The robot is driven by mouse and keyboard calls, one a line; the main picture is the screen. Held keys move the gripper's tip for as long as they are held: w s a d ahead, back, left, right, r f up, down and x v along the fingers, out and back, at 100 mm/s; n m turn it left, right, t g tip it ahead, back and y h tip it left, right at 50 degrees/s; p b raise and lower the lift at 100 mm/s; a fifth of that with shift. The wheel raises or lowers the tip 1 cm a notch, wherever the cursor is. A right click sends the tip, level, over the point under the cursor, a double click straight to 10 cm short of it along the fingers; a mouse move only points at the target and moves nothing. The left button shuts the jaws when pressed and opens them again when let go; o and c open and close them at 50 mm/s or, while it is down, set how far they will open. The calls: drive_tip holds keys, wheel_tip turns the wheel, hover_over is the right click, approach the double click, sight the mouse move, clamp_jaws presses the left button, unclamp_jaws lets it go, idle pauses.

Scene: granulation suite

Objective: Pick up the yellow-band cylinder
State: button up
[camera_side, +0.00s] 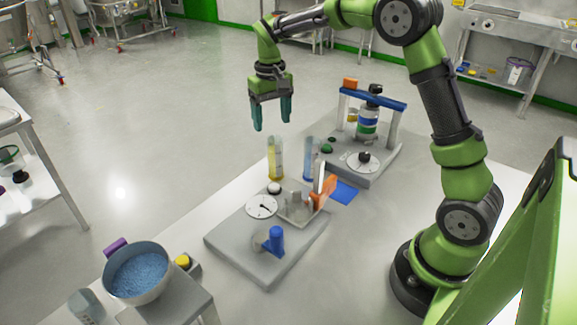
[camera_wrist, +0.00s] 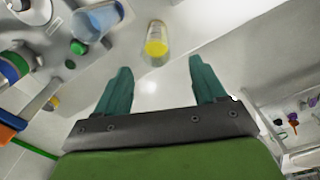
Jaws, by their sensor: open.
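The yellow-band cylinder (camera_side: 275,158) stands upright on the white table in the side view, left of a similar blue-band cylinder (camera_side: 311,158). The yellow one also shows in the wrist view (camera_wrist: 156,44), ahead of and between the fingertips but apart from them. My gripper (camera_side: 271,126) hangs above the far edge of the table, fingers pointing down, higher than the yellow-band cylinder's top. In the wrist view its teal fingers (camera_wrist: 158,68) are spread wide with nothing between them. The blue-band cylinder lies to the upper left in the wrist view (camera_wrist: 97,18).
A grey-based device with a dial (camera_side: 262,206) and blue knob stands in front of the cylinders. A blue-topped frame device (camera_side: 373,97) stands behind right. An orange-handled tool (camera_side: 323,192) is close by. A bowl of blue granules (camera_side: 141,274) sits front left.

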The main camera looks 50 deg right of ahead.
sight(275, 144)
drive_tip(key=shift+s+d+f, duration=0.1)
drive_tip(key=shift+d+f, duration=0.05)
drive_tip(key=shift+f, duration=2.05)
drive_tip(key=shift+d+f, duration=0.15)
drive_tip(key=shift+f, duration=2.05)
drive_tip(key=shift+c, duration=0.4)
drive_tip(key=shift+r, duration=0.1)
clamp_jaws()
